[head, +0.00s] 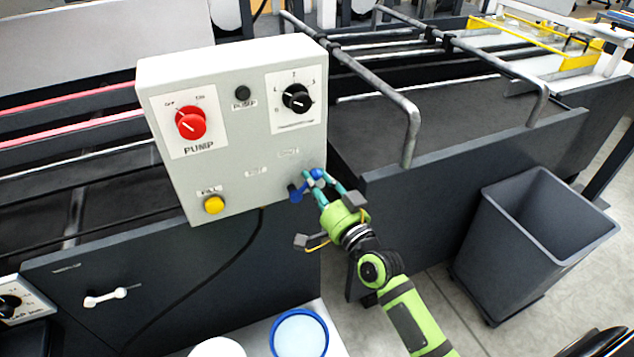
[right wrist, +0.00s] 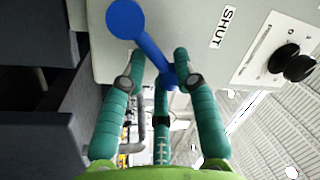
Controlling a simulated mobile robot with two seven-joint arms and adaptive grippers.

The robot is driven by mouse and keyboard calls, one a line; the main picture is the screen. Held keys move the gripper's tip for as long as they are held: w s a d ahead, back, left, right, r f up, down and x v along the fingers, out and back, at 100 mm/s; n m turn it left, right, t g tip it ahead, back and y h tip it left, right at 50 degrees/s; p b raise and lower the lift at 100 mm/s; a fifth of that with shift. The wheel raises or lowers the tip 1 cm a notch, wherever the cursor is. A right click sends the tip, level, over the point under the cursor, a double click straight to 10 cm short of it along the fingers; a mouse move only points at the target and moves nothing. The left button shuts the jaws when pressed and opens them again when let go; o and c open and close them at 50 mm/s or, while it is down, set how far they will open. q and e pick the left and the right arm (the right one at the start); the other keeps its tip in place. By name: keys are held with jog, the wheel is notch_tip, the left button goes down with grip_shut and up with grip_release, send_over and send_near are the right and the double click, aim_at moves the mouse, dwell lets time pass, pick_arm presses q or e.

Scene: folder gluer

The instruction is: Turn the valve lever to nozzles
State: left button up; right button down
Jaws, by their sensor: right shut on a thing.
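The blue valve lever (head: 296,193) is at the lower right corner of the light grey control box (head: 230,190). In the right wrist view the lever (right wrist: 148,42) runs from a round blue end at upper left down to between my fingers. My right gripper (head: 322,180) is shut on the lever; its teal fingers (right wrist: 161,80) lie on both sides of it. A label reading SHUT (right wrist: 222,27) is on the box beside the lever. Two small labels above the lever are too small to read in the head view. My left gripper is not in view.
The box also bears a red pump knob (head: 191,122), a black selector dial (head: 297,98) and a yellow button (head: 214,205). A dark bin (head: 500,245) stands on the floor at right. Metal rails (head: 412,130) rise behind my gripper. A blue-rimmed tub (head: 300,335) is below.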

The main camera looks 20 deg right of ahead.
jog(key=shift+f, duration=0.15)
jog(key=c, duration=0.9)
grip_release()
jog(key=v, duration=1.2)
